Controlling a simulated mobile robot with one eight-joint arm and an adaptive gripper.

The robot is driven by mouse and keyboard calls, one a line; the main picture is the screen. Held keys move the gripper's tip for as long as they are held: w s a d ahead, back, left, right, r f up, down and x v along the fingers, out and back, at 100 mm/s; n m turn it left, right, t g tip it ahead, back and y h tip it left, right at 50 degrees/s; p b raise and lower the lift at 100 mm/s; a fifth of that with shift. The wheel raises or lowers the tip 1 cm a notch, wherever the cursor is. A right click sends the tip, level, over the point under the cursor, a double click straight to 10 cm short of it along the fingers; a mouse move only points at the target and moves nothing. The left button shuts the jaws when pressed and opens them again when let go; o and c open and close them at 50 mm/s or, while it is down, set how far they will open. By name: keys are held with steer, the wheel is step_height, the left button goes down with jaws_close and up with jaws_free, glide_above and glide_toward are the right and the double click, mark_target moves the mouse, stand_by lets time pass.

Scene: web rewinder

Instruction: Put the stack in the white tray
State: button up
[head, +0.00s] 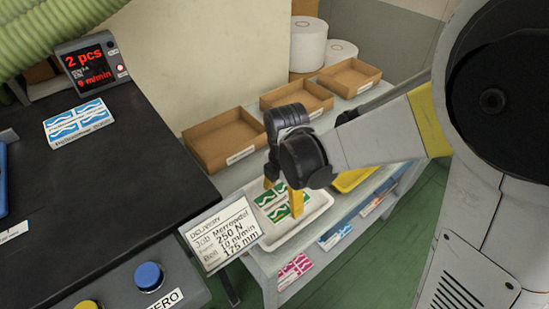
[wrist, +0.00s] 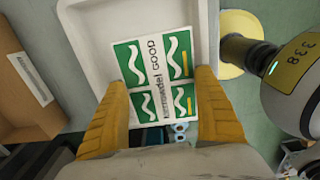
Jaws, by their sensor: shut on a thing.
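The stack (head: 274,198) has a white top sheet with green panels and white waves. The white tray (head: 318,203) lies on the side table, directly below or around the stack. In the wrist view the tray's rim (wrist: 75,25) shows behind the stack. I cannot tell whether the stack touches the tray floor.
Several cardboard trays (head: 222,140) line the back of the side table (head: 240,180). A yellow dish (head: 352,181) sits right of the white tray. A delivery sign (head: 220,234) stands at its left. Another blue stack (head: 78,122) lies on the black machine table (head: 110,180).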

mark_target(280, 191)
steer(key=shift+w+a+f+b, duration=0.15)
steer(key=shift+w+f, duration=0.3)
steer(key=shift+w, duration=0.2)
steer(key=shift+w+a+f+b, duration=0.15)
steer(key=shift+w+f, duration=0.25)
steer(key=shift+w, duration=0.2)
step_height(280, 191, down, 4)
steer(key=shift+b, duration=1.05)
steer(key=shift+r, duration=0.15)
